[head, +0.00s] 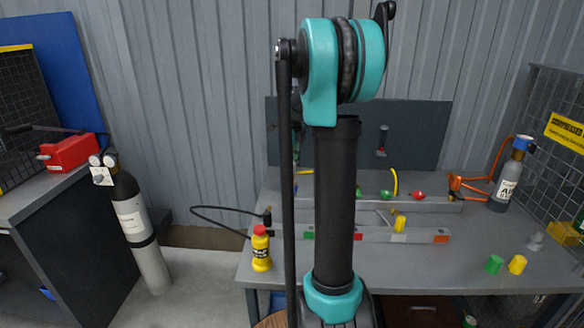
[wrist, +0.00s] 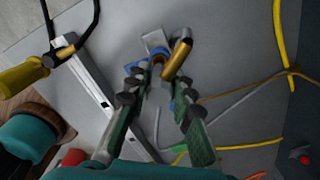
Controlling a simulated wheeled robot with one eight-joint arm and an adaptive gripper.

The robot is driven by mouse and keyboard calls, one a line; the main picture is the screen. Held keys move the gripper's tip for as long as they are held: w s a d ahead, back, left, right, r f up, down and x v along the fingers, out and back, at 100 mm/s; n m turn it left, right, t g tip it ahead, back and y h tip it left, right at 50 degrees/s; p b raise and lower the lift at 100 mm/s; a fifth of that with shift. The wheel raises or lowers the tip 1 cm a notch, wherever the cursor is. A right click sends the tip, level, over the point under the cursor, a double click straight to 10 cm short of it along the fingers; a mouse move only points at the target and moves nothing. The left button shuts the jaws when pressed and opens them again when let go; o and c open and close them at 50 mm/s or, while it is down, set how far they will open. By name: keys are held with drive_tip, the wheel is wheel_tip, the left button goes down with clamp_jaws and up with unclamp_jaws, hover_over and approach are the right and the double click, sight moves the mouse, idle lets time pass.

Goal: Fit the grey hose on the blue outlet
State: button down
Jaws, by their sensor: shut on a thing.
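In the wrist view my gripper (wrist: 157,76) has its two dark, green-backed fingers closed in on a small fitting. A thin grey hose (wrist: 157,126) shows between the fingers and seems to belong to what they hold; the held end is mostly hidden. Blue parts (wrist: 133,67), likely the blue outlet, show right at the fingertips. A brass cylinder (wrist: 179,57) and a pale grey block lie just beyond them. I cannot tell whether the hose end touches the blue part. In the head view my arm hides the gripper and this spot.
Yellow (wrist: 279,40) and orange hoses lie to the right in the wrist view. A long grey rail (wrist: 88,85) runs at left.

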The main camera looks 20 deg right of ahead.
drive_tip(key=shift+f, duration=0.5)
idle(0.4)
drive_tip(key=shift+f, duration=0.35)
drive_tip(key=shift+f, duration=1.15)
idle(0.9)
drive_tip(key=c, duration=1.2)
unclamp_jaws()
